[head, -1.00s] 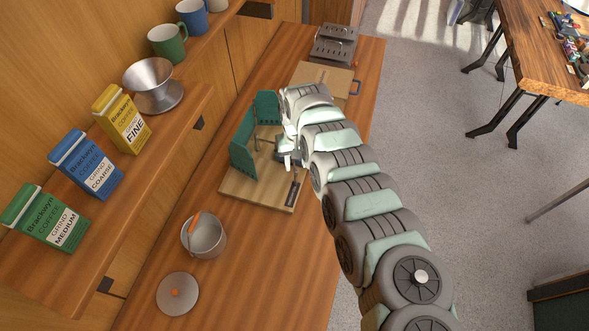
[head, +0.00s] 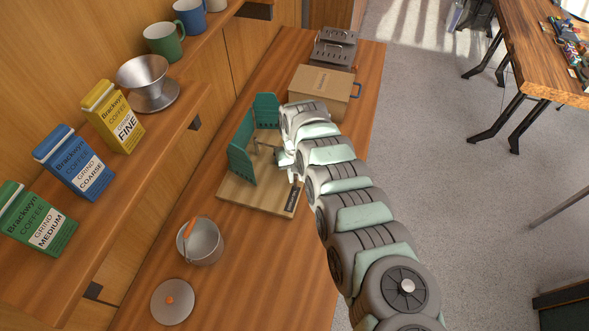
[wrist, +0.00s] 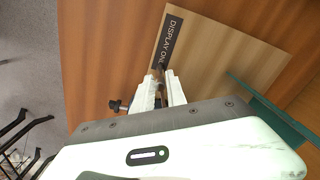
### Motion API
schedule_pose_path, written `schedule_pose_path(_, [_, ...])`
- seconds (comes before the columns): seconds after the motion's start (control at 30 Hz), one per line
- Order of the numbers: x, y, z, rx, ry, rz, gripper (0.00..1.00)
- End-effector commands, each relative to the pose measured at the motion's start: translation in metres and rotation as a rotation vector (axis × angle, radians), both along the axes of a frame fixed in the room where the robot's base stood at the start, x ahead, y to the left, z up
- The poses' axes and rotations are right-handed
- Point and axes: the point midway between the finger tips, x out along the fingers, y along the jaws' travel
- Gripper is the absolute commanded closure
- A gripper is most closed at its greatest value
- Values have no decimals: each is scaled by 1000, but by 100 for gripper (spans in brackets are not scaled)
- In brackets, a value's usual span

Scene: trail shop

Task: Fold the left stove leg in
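A wooden display board (head: 240,193) lies on the counter, with green upright panels (head: 241,160) at its back and left. A thin grey metal part (head: 257,146) shows between the panels. My gripper (head: 292,170) is low over the board's right side and hides most of the stove. In the wrist view my gripper (wrist: 162,75) has its two white fingers apart, near the board's dark "DISPLAY ONLY" label (wrist: 169,45). A small dark, thin piece (wrist: 159,72) shows between the fingertips; whether they touch it is unclear. A black knob (wrist: 117,105) sticks out beside the fingers. I cannot make out the left leg.
A cardboard box (head: 318,88) and a grey metal item (head: 335,48) stand behind the board. A pot (head: 202,243) and its lid (head: 172,301) are in front. Coffee packs (head: 75,163) and a dripper (head: 148,84) sit on the left shelf.

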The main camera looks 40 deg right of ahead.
Motion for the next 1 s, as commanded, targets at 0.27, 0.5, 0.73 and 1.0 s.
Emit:
schedule_pose_path(0.27, [0,0,0,0,0,0,100])
schedule_pose_path(0.5, [-2,-4,0,0,0,-2,100])
schedule_pose_path(0.73, [-8,-18,0,0,-1,-1,100])
schedule_pose_path(1.0, [-10,-20,0,0,0,-1,100])
